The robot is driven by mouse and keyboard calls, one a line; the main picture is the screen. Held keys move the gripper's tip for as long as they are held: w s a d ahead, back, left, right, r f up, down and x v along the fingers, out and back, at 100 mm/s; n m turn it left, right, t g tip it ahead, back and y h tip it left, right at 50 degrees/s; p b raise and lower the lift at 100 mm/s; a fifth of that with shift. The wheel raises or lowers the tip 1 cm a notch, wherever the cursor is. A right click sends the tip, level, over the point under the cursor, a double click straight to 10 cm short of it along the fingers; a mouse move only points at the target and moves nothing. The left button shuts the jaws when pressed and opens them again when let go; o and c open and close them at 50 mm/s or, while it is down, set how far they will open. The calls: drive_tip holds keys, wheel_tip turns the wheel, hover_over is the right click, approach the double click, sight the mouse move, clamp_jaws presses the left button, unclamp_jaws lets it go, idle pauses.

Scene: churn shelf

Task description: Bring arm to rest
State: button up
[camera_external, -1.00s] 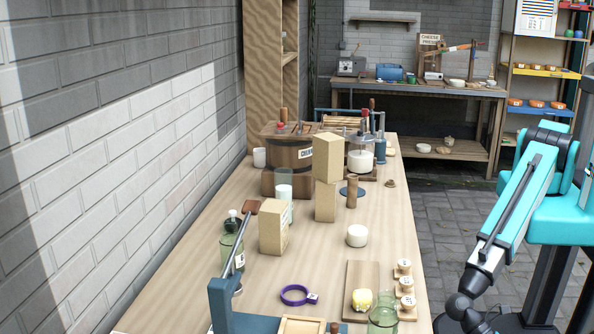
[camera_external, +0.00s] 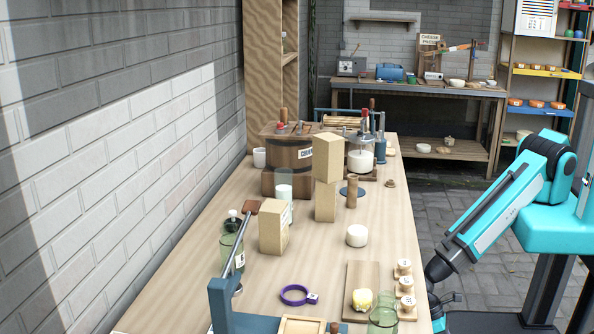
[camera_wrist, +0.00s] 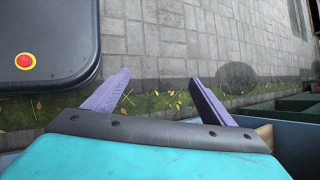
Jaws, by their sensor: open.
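My gripper (camera_external: 446,306) hangs low just off the right edge of the wooden bench (camera_external: 418,245) in the external view. In the wrist view its two pale purple fingers (camera_wrist: 158,92) are spread wide with nothing between them. Below them are grey paving and a strip of grass. My arm folds down from the right side of the external view, apart from the bench-top items.
A green glass jar (camera_external: 383,321) is at the front. Stacked tan blocks (camera_external: 327,158) stand mid-bench. Paved floor (camera_external: 450,205) lies open beyond the bench.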

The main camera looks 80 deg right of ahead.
drive_tip(key=d+f+h+b, duration=0.1)
drive_tip(key=d+f, duration=0.3)
drive_tip(key=d, duration=1.1)
drive_tip(key=d+f+n+h+b, duration=0.1)
drive_tip(key=d+f+h, duration=0.3)
drive_tip(key=d, duration=1.2)
drive_tip(key=shift+s+d+f+b, duration=0.2)
drive_tip(key=shift+s+f+b, duration=0.1)
drive_tip(key=shift+s+b, duration=0.25)
